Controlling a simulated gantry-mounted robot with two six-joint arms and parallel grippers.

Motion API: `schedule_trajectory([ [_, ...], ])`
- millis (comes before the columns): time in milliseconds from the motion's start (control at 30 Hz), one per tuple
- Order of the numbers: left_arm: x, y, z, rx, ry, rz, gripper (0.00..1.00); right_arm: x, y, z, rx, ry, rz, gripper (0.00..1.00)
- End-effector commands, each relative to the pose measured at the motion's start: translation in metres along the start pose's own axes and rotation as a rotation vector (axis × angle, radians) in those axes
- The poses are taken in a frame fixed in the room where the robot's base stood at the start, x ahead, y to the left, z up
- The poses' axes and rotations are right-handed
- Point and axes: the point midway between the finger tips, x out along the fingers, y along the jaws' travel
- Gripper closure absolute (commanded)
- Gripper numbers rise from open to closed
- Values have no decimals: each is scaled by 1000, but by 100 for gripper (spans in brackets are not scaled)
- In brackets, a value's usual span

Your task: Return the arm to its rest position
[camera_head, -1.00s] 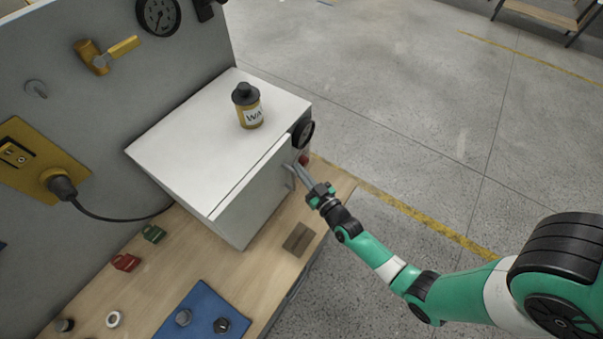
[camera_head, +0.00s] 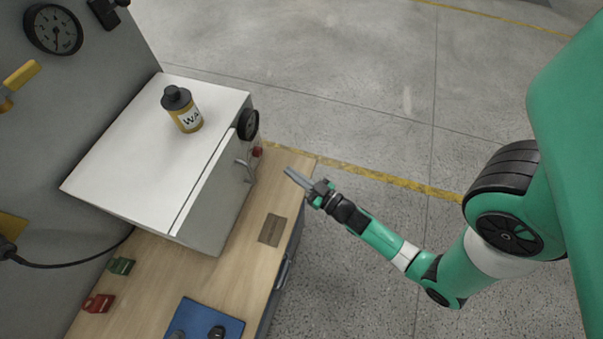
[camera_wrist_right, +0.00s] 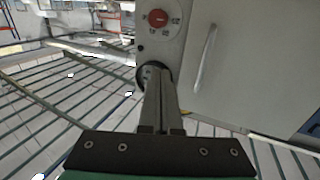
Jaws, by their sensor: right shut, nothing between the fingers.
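My right gripper (camera_head: 296,180) is shut and empty. My left gripper is not in view.
A yellow bottle with a black cap (camera_head: 184,112) stands on the cabinet. The floor to the right is open.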

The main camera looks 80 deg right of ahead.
Motion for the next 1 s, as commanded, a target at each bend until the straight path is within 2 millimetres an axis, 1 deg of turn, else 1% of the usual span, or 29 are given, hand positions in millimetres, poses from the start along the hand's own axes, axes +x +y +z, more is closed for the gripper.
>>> schedule_trajectory([
  [33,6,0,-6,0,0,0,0,-7,6,-4,-2,0,9,100],
  [100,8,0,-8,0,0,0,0,-14,8,-3,-2,1,7,100],
  [233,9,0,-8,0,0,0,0,-20,8,-1,0,1,1,100],
  [633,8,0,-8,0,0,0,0,-21,7,0,0,2,-3,100],
  [700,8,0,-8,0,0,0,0,-18,0,-3,-1,8,-26,100],
  [733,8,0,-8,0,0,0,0,-12,-4,-7,-4,22,-41,100],
  [767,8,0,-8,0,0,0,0,-4,-9,-14,-8,42,-59,100],
  [833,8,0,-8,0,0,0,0,21,-23,-39,-19,110,-110,100],
  [867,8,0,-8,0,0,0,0,33,-31,-55,-24,150,-133,100],
  [900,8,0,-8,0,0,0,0,49,-42,-80,-30,213,-165,100],
  [967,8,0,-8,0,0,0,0,71,-61,-125,-27,319,-212,100],
  [1000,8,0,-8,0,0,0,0,83,-74,-157,-19,391,-239,100],
])
